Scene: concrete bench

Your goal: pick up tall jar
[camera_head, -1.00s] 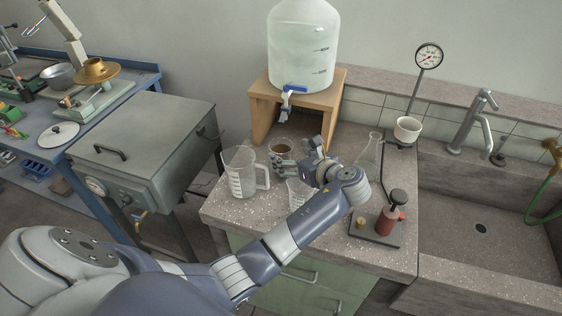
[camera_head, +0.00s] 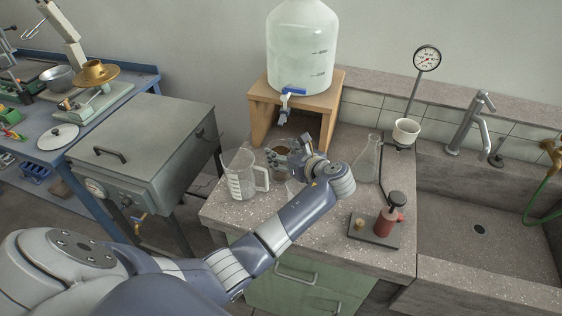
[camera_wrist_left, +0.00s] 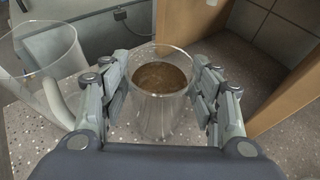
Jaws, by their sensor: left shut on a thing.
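The tall jar is a clear glass vessel with brown contents. It stands upright between my left gripper's two fingers in the left wrist view (camera_wrist_left: 158,112). In the head view the jar (camera_head: 281,148) is partly hidden by the hand. My left gripper (camera_head: 286,160) is shut on the jar, with one jointed finger on each side of its wall. I cannot tell whether the jar's base touches the bench. My right gripper is not in view.
A clear measuring jug (camera_head: 240,178) stands close on the left. A wooden stand (camera_head: 262,108) with a large water bottle (camera_head: 302,50) is behind. A glass flask (camera_head: 367,160) and a red burner-like device (camera_head: 389,220) are on the right. The bench front (camera_head: 235,215) is clear.

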